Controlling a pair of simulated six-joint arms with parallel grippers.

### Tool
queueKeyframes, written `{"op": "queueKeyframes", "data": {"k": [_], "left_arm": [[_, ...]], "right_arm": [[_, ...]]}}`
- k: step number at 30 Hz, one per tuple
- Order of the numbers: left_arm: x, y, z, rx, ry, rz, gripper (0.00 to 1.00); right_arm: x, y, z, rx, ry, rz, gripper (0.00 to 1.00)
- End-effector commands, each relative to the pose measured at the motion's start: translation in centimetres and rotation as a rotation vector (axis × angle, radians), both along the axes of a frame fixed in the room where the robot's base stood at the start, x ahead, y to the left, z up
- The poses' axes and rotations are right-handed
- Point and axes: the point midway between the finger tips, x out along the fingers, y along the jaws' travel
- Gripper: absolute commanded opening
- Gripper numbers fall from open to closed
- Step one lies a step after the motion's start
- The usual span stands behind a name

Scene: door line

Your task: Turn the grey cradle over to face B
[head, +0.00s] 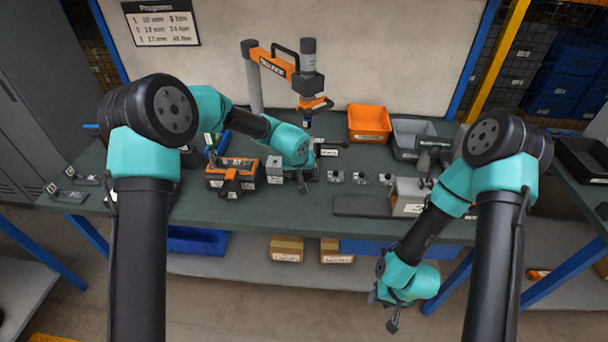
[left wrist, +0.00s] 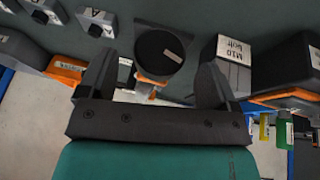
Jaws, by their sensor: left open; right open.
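My left gripper (head: 303,183) is open and empty above the workbench, right of a light grey block (head: 274,170). Its two dark fingers (left wrist: 160,85) also show in the left wrist view. Small grey pieces (head: 335,176) stand in a row to its right. In the left wrist view two grey pieces (left wrist: 97,20) carry white tags lettered A. I cannot tell for sure which grey piece is the cradle, and I see no face marked B. My right gripper (head: 392,312) is open and empty, low in front of the bench edge.
A black and orange unit (head: 230,178) stands left of the grey block. An orange bin (head: 369,123) and a grey bin (head: 414,138) are at the back. A dark plate (head: 360,206) and a labelled grey box (head: 408,196) lie at the right front. An orange-armed tool stand (head: 272,63) rises behind.

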Motion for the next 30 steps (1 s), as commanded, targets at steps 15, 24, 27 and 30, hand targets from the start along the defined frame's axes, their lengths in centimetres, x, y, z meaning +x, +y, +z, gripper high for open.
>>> {"op": "queueKeyframes", "data": {"k": [15,24,27,30], "left_arm": [[-3.6,1.6,9.1,-0.002,-0.003,0.001,0.84],[-4.9,2.1,12.1,-0.001,0.001,0.002,0.84],[-5.0,2.1,12.2,0.000,0.001,0.001,0.84],[-5.0,2.1,12.2,0.000,0.001,0.001,0.84]], "right_arm": [[0.0,0.0,0.0,0.000,0.000,0.000,0.43],[0.0,0.0,0.0,0.000,0.000,0.000,0.43],[0.0,0.0,0.0,0.000,0.000,0.000,0.43],[0.0,0.0,0.0,0.000,0.000,0.000,0.43]]}}
